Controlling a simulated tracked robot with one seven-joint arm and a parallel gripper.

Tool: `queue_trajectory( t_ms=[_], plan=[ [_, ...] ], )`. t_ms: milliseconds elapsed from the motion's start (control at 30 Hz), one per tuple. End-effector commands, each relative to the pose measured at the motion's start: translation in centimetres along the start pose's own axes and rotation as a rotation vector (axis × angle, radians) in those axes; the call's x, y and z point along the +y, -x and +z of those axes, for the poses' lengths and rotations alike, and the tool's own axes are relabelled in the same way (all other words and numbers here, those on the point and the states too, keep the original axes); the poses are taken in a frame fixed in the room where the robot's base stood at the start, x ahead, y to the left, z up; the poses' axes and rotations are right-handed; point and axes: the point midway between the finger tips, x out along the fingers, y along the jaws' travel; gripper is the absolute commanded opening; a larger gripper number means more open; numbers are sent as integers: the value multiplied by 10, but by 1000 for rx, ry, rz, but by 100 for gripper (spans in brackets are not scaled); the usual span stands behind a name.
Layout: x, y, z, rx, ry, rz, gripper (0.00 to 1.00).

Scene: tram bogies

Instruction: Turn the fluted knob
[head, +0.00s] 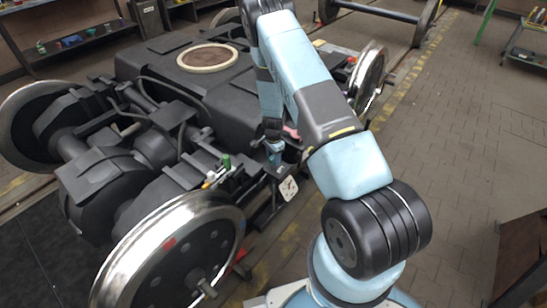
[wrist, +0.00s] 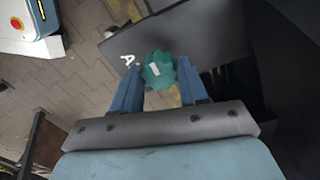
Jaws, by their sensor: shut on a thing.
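The fluted knob (wrist: 158,72) is teal with a scalloped rim and a pale bar mark on its face. It sits between the two blue fingers of my gripper (wrist: 159,78) in the wrist view, one finger on each side. My gripper is shut on it. In the head view my gripper (head: 274,150) reaches down at the near side of the dark bogie frame (head: 180,75). There the knob is too small and too hidden by my gripper to make out clearly.
A white letter A is marked on the dark panel (wrist: 190,35) beside the knob. A white-faced dial (head: 289,188) is just below my gripper, and a green-topped item (head: 226,161) stands to its left. A large wheel (head: 170,250) is in front.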

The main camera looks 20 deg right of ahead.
Motion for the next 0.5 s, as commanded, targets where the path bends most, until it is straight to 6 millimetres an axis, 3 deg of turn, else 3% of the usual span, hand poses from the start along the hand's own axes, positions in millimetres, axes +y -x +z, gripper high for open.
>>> queue_trajectory(
  t_ms=[500],
  plan=[
    [-3,1,-1,3,-44,-6,13]
  ],
)
